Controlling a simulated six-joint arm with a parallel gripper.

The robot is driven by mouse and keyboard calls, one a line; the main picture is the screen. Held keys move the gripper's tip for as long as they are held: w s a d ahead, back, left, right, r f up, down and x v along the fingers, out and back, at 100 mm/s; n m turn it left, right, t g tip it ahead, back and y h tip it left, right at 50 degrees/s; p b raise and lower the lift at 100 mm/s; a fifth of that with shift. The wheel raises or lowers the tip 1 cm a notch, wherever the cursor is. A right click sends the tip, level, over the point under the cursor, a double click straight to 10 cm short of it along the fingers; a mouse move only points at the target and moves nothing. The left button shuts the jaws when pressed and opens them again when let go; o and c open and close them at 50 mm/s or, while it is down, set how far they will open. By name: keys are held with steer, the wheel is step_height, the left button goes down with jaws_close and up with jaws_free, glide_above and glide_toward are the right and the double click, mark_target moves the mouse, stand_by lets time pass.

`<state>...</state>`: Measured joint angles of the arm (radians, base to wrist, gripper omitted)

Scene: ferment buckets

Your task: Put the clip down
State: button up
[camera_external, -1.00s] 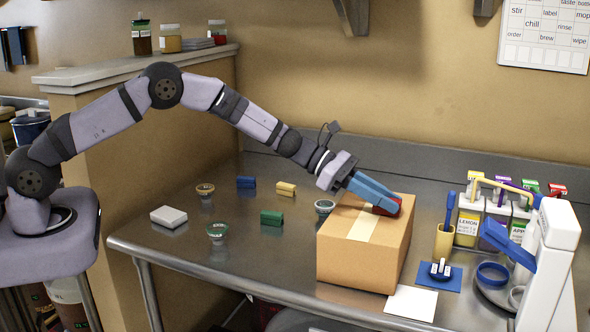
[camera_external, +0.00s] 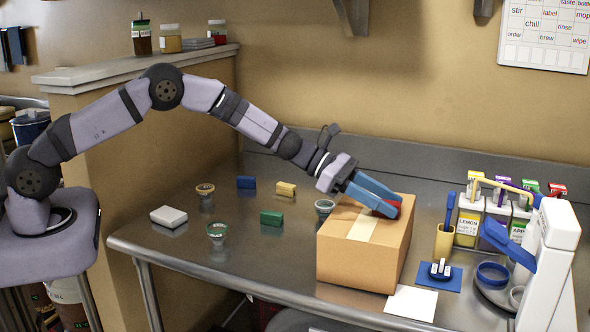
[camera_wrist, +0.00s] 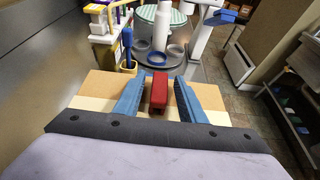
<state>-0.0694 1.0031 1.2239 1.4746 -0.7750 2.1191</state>
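The red clip (camera_wrist: 158,92) rests on top of the cardboard box (camera_external: 345,253), between my blue fingertips. My gripper (camera_wrist: 159,98) is low over the box, pointing away from the wrist. In the wrist view a narrow gap shows on each side of the clip, so my gripper is open around it. In the outside view my gripper (camera_external: 384,200) hides most of the clip, and only a red bit shows by the fingertips.
A bottle rack, a tan holder (camera_external: 444,241) and a white device (camera_external: 552,262) stand to the right.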

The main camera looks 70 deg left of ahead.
steer(key=shift+s+a+r+b, duration=0.25)
steer(key=shift+s+a+b, duration=0.1)
steer(key=shift+a, duration=0.05)
steer(key=b+v, duration=0.4)
steer(key=v, duration=0.7)
steer(key=shift+d, duration=0.1)
steer(key=shift+r, duration=0.1)
